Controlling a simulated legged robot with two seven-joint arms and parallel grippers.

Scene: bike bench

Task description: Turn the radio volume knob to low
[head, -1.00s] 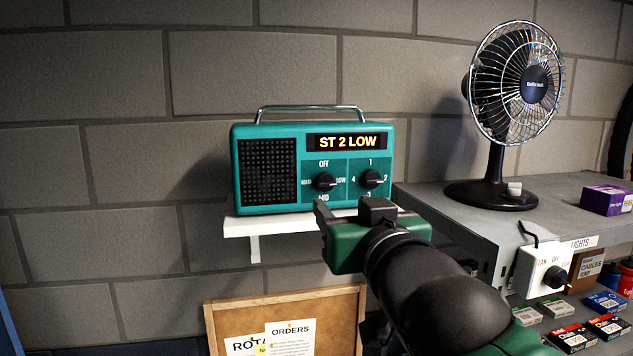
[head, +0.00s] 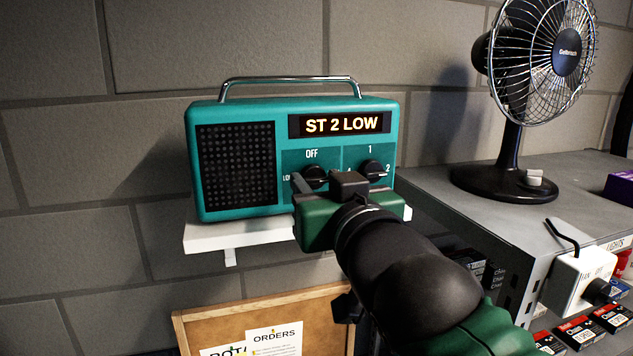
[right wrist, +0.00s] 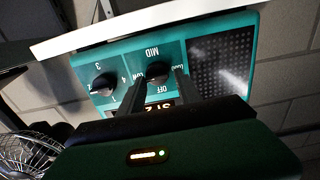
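The teal radio (head: 240,112) stands on a white wall shelf, and its display (head: 340,124) reads "ST 2 LOW". Its left knob, the volume knob (head: 314,174), has OFF above it; my right gripper hides the lower labels. The right knob (head: 373,170) is numbered for stations. My right gripper (head: 322,186) is in front of the volume knob. The right wrist view is upside down and shows the volume knob (right wrist: 158,72) between my two separated fingers (right wrist: 159,90). I cannot tell whether they touch it. My left gripper is not in view.
The white shelf (head: 235,234) holds the radio. A grey bench surface (head: 465,215) with a black fan (head: 510,150) is at the right. A white switch box (head: 580,280) is on its front. A cork board (head: 200,325) hangs below the shelf.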

